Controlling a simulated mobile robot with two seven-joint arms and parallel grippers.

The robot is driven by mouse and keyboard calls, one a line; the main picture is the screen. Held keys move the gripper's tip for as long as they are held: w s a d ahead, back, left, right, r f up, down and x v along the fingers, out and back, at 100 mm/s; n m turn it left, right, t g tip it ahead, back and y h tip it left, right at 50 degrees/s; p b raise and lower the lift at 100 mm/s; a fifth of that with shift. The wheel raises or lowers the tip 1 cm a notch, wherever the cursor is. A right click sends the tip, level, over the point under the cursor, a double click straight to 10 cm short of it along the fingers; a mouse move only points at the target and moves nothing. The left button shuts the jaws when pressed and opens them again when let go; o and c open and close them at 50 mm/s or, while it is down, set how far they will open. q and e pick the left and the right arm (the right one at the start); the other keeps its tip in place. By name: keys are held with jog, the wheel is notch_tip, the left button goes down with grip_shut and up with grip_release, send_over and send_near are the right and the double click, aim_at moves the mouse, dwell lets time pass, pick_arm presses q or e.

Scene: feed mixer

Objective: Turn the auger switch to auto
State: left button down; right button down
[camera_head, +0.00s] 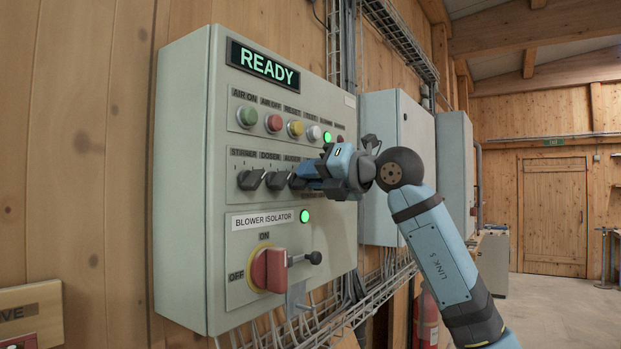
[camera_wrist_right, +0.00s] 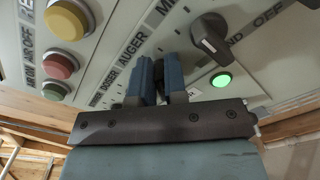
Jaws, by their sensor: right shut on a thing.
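The auger switch (camera_head: 296,182) is the third black knob in the lower row of the grey control panel in the head view. It is mostly hidden behind my right gripper (camera_head: 305,177). In the right wrist view the two blue fingers (camera_wrist_right: 160,72) reach the panel by the AUGER label (camera_wrist_right: 133,45), shut on the switch. The knob is hidden between them, so its setting cannot be read. My left gripper is in neither view.
The stirrer switch (camera_head: 251,179) and doser switch (camera_head: 278,179) are left of my gripper. Another black knob (camera_wrist_right: 210,36) is close beside the fingers. Coloured buttons (camera_head: 274,123) are above, and a red blower isolator handle (camera_head: 270,269) is below. The display (camera_head: 268,65) reads READY.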

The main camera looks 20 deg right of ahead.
jog(key=shift+d+m, duration=0.1)
jog(key=shift+m, duration=0.4)
jog(key=c, duration=1.2)
grip_release()
jog(key=shift+o, duration=0.2)
jog(key=b+v, duration=0.3)
jog(key=v, duration=1.1)
jog(key=shift+b, duration=0.4)
jog(key=shift+w, duration=0.15)
